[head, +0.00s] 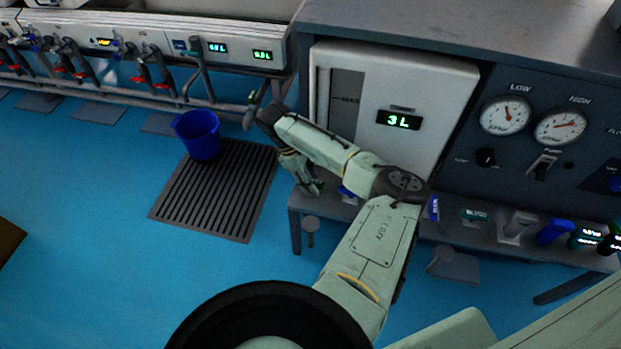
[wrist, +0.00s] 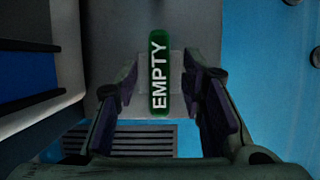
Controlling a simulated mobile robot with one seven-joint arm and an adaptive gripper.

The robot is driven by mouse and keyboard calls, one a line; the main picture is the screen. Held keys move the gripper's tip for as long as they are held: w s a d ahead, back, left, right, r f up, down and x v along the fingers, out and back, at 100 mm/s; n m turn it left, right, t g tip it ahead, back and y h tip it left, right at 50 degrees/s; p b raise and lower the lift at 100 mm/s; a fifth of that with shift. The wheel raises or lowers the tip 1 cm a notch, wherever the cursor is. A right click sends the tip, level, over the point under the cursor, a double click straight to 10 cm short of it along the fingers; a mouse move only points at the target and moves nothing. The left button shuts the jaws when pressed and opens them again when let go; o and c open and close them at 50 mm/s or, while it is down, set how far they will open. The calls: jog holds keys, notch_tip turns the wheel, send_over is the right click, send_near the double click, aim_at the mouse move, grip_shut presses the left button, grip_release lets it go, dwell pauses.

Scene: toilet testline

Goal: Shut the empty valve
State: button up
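The empty valve's handle (wrist: 158,75) is a dark green bar with white "EMPTY" lettering, upright in the wrist view. My gripper (wrist: 160,88) is open, with one finger on each side of the handle. Gaps show between the handle and both fingers, so it does not appear gripped. In the head view my gripper (head: 312,188) points down at the left end of the bench, below the tank showing "3 L". There the arm and gripper hide most of the empty valve.
The white tank (head: 440,95) stands close behind my arm. Blue (head: 433,207) and green (head: 473,215) handles line the bench to the right. Open blue floor lies in front.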

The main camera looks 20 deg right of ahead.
jog(key=v, duration=1.2)
